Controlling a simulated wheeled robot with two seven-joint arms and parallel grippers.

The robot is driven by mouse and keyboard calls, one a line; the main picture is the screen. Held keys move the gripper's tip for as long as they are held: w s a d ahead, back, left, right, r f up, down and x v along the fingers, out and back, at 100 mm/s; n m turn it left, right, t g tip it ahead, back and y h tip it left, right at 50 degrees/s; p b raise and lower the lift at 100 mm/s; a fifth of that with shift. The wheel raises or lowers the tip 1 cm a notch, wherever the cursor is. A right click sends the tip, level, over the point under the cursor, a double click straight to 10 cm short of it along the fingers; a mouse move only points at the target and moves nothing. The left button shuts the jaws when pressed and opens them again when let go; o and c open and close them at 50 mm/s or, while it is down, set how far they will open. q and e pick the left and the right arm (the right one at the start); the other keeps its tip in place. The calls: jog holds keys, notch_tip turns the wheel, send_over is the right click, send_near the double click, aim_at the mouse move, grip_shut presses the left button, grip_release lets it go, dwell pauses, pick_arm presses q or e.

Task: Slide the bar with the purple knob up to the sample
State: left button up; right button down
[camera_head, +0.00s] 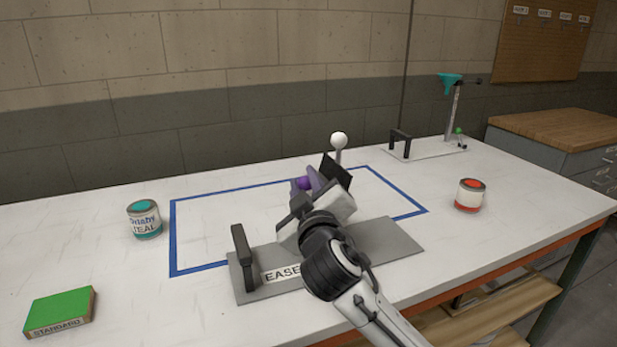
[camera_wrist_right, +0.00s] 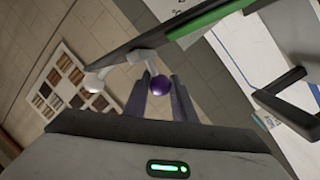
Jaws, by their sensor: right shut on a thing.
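The purple knob (camera_head: 305,183) is partly covered by my right gripper (camera_head: 309,186), which is shut on it above the grey easel base (camera_head: 385,243). In the right wrist view the purple knob (camera_wrist_right: 160,85) sits at the tips of the fingers (camera_wrist_right: 163,94). A thin pale bar runs from the knob towards a dark rail. A white knob (camera_head: 338,140) stands higher, just beyond the gripper; it also shows in the right wrist view (camera_wrist_right: 94,83). A dark panel (camera_head: 338,170) is beside the gripper. A long green strip (camera_wrist_right: 208,20) lies along the rail; I cannot tell whether it is the sample. My left gripper is out of view.
A black handle (camera_head: 243,258) rises at the base's left end. Blue tape (camera_head: 172,235) outlines a table area. A teal can (camera_head: 145,220) and green box (camera_head: 60,311) stand left; a red can (camera_head: 470,195) and clamp stand (camera_head: 453,110) stand right.

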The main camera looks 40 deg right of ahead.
jog(key=f, duration=0.2)
jog(key=shift+w+a+f+b, duration=0.1)
jog(key=shift+a+f+b, duration=0.25)
jog(key=shift+b, duration=0.05)
jog(key=c, duration=1.5)
grip_release()
jog(key=shift+r, duration=0.1)
jog(key=shift+o, duration=0.2)
jog(key=v, duration=1)
jog(key=shift+s+b, duration=0.2)
jog(key=shift+b, duration=0.2)
